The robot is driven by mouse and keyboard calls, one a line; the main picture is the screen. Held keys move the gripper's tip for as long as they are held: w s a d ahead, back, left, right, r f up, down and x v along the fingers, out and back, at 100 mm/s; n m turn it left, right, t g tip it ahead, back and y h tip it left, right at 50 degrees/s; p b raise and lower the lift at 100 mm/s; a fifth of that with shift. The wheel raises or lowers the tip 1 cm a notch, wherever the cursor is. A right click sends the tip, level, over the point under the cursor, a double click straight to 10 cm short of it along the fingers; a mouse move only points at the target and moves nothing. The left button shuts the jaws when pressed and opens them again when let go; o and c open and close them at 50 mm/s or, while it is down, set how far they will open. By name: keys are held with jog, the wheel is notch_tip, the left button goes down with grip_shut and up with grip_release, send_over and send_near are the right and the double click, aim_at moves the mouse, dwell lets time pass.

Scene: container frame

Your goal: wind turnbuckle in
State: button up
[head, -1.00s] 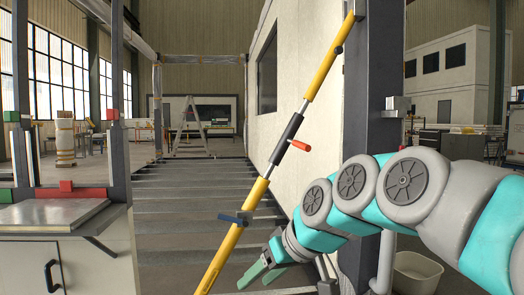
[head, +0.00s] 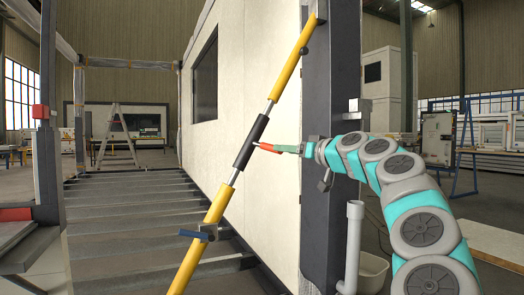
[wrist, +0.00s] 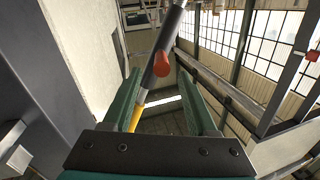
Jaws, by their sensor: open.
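The turnbuckle is a slanted brace with yellow tubes (head: 208,225) and a dark middle sleeve (head: 251,141), running from low left up to the dark post. A red-orange handle (head: 268,147) sticks out to the right of the sleeve. In the wrist view the handle (wrist: 162,64) shows end-on, between the lines of my two green fingers. My gripper (head: 284,149) is open, level with the handle and pointing at its outer end. In the wrist view my gripper (wrist: 160,82) holds nothing. I cannot tell whether the handle's end is inside the jaws.
A dark steel post (head: 331,120) stands right behind the brace, with a pale wall panel (head: 222,140) to its left. A blue lever (head: 197,235) sits on the lower tube. A white pipe (head: 352,245) and bin (head: 371,270) stand low right.

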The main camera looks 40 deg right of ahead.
aim_at(264, 146)
jog(key=shift+w+a+p, duration=0.1)
jog(key=shift+w+p, duration=0.3)
jog(key=shift+w, duration=3.3)
jog(key=shift+c, duration=0.2)
grip_shut()
